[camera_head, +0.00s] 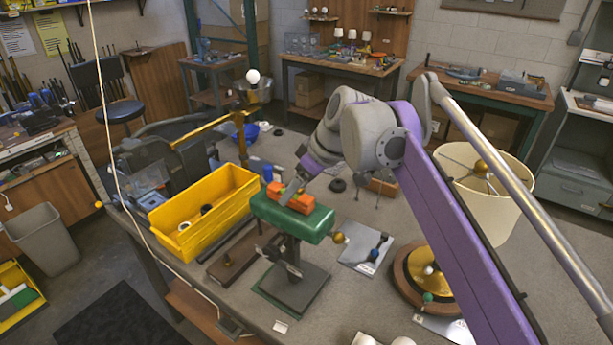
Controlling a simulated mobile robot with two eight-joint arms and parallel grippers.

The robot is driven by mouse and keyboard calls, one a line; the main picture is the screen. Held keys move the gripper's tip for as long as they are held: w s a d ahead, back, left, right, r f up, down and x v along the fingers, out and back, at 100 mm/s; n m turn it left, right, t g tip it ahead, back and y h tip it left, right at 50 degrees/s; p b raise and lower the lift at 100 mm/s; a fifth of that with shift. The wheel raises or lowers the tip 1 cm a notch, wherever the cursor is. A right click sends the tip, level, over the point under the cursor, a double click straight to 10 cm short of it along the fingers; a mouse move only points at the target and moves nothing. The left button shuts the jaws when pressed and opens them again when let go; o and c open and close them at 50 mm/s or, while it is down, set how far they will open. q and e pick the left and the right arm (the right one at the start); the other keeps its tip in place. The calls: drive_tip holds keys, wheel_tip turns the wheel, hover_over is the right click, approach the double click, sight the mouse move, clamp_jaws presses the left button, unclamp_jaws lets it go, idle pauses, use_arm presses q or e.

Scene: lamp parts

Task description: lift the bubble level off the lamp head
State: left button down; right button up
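The bubble level is an orange block (299,203) lying on top of the green lamp head (312,226). The lamp head sits over a dark stand with a flat base (292,291) on the table. My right arm reaches in from the right. My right gripper (292,191) is at the level, with its fingertips over the middle of it and hiding part of it. I cannot tell whether the fingers are open or closed on the level. The level appears to rest on the lamp head, with no clear gap. My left gripper is not in view.
A yellow bin (204,212) stands close left of the lamp head. A brass ball (337,238) sticks out at its right end. A grey plate (366,249) with a dark-blue part, a round wooden base (413,280) and a cream lampshade (477,195) stand to the right.

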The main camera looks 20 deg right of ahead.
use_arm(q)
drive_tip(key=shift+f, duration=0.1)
use_arm(e)
drive_tip(key=shift+x, duration=1.15)
clamp_jaws()
